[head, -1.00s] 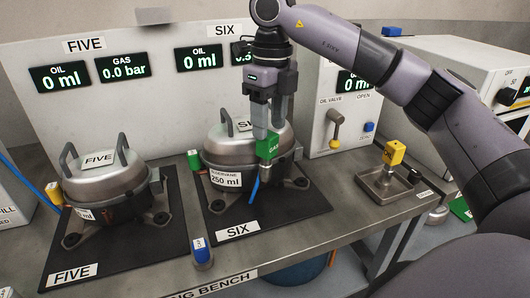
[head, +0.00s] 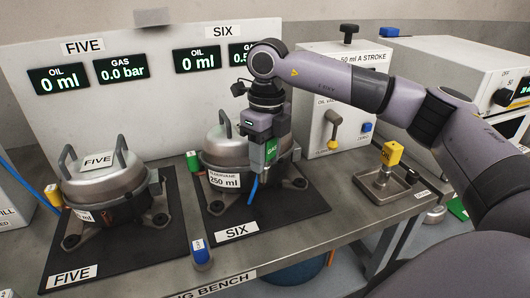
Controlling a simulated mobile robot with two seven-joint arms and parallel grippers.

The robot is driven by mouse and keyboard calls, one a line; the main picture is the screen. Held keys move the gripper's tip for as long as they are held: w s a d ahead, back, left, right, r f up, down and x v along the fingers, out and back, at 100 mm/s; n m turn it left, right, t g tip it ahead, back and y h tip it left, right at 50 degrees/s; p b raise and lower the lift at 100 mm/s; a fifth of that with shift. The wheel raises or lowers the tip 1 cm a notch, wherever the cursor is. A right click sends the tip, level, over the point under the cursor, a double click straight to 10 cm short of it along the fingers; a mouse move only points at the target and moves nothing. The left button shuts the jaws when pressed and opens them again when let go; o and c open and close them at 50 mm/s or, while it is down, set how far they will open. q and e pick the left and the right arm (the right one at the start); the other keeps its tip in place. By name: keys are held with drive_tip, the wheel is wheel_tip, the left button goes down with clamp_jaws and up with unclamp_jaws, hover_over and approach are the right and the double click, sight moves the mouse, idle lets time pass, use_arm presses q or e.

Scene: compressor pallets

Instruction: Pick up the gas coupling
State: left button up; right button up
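The gas coupling (head: 271,151) is a green block marked GAS with a blue hose below it. It sits at the right front side of the compressor on mat SIX (head: 222,150). My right gripper (head: 268,147) points down at the coupling, its fingers beside the upper part of the block. Whether the fingers press on it cannot be seen. The fingers hide part of the coupling and part of the compressor. My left gripper is not in view.
A second compressor (head: 105,180) stands on mat FIVE at left. A blue-capped part (head: 201,252) stands at the bench's front edge. A yellow OIL coupling (head: 391,154) stands on a metal tray at right.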

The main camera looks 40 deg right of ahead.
drive_tip(key=shift+c, duration=1)
drive_tip(key=shift+r, duration=0.1)
drive_tip(key=shift+r, duration=0.45)
wheel_tip(320, 180, up, 9)
drive_tip(key=shift+r, duration=0.15)
wheel_tip(320, 180, up, 10)
drive_tip(key=p, duration=0.3)
